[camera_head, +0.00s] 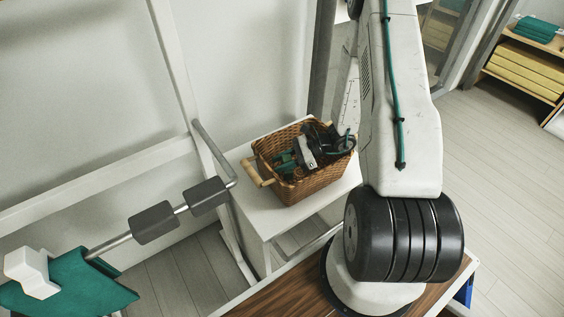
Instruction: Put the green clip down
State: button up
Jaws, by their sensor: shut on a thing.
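My gripper (296,158) is a dark and white shape low inside the wicker basket (305,187). It is shut on the green clip (284,164), which shows as a small green patch at the fingers' left end. The clip is inside the basket's rim. Whether it touches the basket's contents is too small to tell. My arm hides part of the basket's right side.
The basket, with pale wooden handles and small brownish items inside, stands on a white table (262,219). A white wall frame and a grey metal rail (215,150) are to the left. Shelves (520,70) with yellow and green stacks stand far right. Open floor lies right.

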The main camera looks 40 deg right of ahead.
jog(key=shift+f, duration=0.15)
jog(key=shift+f, duration=0.45)
jog(key=o, duration=1)
jog(key=shift+c, duration=0.2)
